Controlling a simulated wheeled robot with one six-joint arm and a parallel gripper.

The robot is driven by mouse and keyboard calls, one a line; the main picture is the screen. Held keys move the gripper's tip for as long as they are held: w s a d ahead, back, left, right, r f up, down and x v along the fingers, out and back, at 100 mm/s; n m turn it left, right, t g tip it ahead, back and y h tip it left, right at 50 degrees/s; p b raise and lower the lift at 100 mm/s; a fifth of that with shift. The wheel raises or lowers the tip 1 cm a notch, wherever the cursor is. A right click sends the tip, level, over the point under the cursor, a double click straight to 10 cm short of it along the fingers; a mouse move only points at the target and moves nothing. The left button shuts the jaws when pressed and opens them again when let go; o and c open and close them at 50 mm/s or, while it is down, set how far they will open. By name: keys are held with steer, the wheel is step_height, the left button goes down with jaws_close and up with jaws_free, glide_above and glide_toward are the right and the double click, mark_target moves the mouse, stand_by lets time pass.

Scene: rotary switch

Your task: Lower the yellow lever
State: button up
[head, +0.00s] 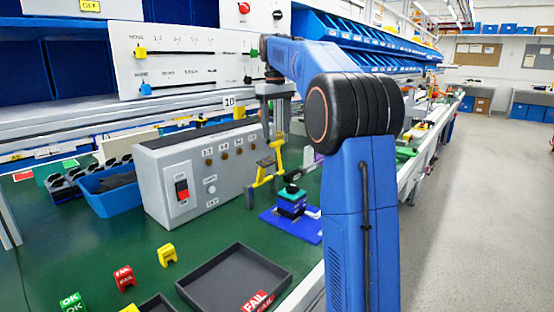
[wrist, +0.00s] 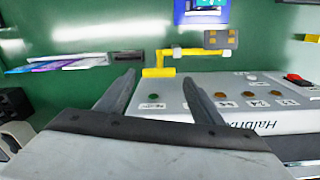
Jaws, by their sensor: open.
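A yellow lever (head: 262,178) stands at the right end of the grey control box (head: 205,170) in the head view, with a darker piece near its top. In the wrist view the yellow lever (wrist: 180,53) runs sideways from a yellow block at the box's edge to a grey plate with yellow dots. My gripper (head: 274,138) points down above the right end of the box, close to the lever. In the wrist view my gripper (wrist: 158,80) is open and empty. Its fingertips lie on either side of the lever's yellow block in the picture; contact cannot be told.
The box carries a red switch (head: 182,189) and several knobs. A small teal and black block (head: 291,199) stands on a blue plate (head: 290,224) to the right. A blue bin (head: 108,190) is at left, a dark tray (head: 234,280) in front. A slider panel (head: 185,60) hangs behind.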

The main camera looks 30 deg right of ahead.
steer(key=f, duration=1.1)
steer(key=shift+d+f, duration=0.2)
steer(key=shift+f, duration=0.05)
steer(key=c, duration=1.3)
